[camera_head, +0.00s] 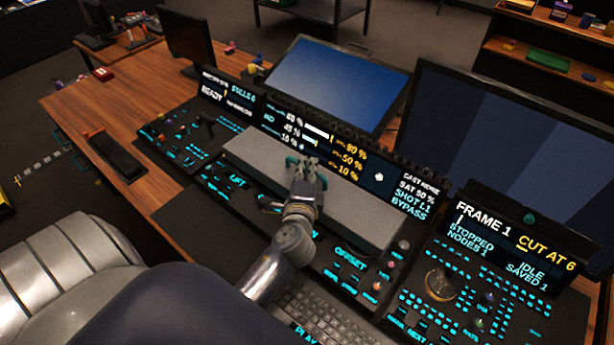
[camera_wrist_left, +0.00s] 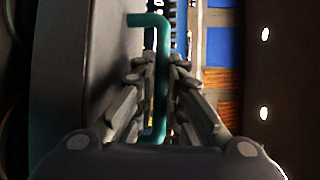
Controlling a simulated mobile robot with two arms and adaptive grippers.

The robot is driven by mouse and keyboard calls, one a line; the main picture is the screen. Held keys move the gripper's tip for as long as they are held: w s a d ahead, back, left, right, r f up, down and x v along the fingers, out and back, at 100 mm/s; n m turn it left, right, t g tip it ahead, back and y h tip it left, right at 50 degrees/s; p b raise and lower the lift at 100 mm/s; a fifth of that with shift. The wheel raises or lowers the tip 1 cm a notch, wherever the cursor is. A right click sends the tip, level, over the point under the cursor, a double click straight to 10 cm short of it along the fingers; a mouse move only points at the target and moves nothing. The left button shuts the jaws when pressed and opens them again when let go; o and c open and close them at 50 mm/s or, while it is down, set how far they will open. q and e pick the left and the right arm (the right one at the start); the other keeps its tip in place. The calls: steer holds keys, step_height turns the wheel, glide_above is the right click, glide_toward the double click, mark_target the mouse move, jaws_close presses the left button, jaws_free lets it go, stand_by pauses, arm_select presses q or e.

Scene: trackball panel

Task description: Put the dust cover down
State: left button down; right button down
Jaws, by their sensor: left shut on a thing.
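The dust cover (camera_head: 362,218) is a long, flat grey lid with a teal handle (camera_head: 291,161). In the head view it lies across the middle of the console, in front of the upright display strip, and hides the controls beneath it. I cannot tell whether it rests on the panel or hangs just above it. My left gripper (camera_head: 308,168) is shut on the cover's teal handle. In the left wrist view the handle (camera_wrist_left: 161,75) runs between the two fingers, with the grey cover (camera_wrist_left: 102,60) to the left. My right gripper does not show.
Lit control panels stand on both sides, the left one (camera_head: 190,135) and the right one (camera_head: 480,290) with a trackball. A keyboard (camera_head: 320,312) is in front. Large monitors (camera_head: 335,80) stand behind. Bare wooden desk (camera_head: 85,110) shows at the left, with a dark tray (camera_head: 115,155).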

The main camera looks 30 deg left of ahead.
mark_target(306, 178)
arm_select(q)
step_height(306, 178, down, 3)
steer(key=shift+f, duration=0.25)
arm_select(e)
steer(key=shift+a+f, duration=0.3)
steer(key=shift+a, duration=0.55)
arm_select(q)
steer(key=shift+b, duration=0.3)
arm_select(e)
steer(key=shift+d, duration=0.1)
arm_select(q)
steer(key=shift+f, duration=0.2)
steer(key=c, duration=1.7)
jaws_free()
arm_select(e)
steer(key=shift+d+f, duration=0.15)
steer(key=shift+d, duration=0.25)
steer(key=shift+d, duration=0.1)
